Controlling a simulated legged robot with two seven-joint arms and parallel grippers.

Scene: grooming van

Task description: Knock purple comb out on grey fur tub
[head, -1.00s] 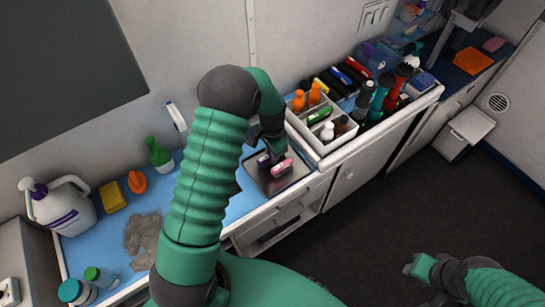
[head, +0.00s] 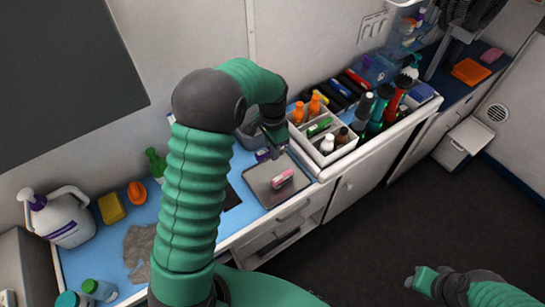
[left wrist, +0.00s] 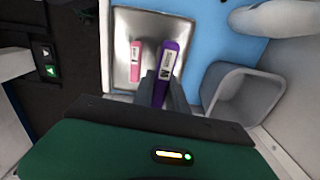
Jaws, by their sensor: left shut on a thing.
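My left gripper (head: 270,148) is shut on a purple comb (head: 262,155) near the back edge of a metal tray (head: 262,193). The purple comb also shows in the left wrist view (left wrist: 172,58), with a white label, between the fingers (left wrist: 163,92). The grey tub (head: 246,136) stands behind the gripper, partly hidden by my arm. In the left wrist view the tub (left wrist: 205,88) is right of the comb and apart from it, and looks empty. My right gripper (head: 424,279) is low at the right, away from the counter; its jaws are unclear.
A pink-handled tool (head: 283,178) lies on the tray. A white caddy (head: 327,158) with bottles stands right of it. A jug (head: 62,220), yellow sponge (head: 111,208), green bottle (head: 156,164) and grey fur pile (head: 138,250) are on the left counter.

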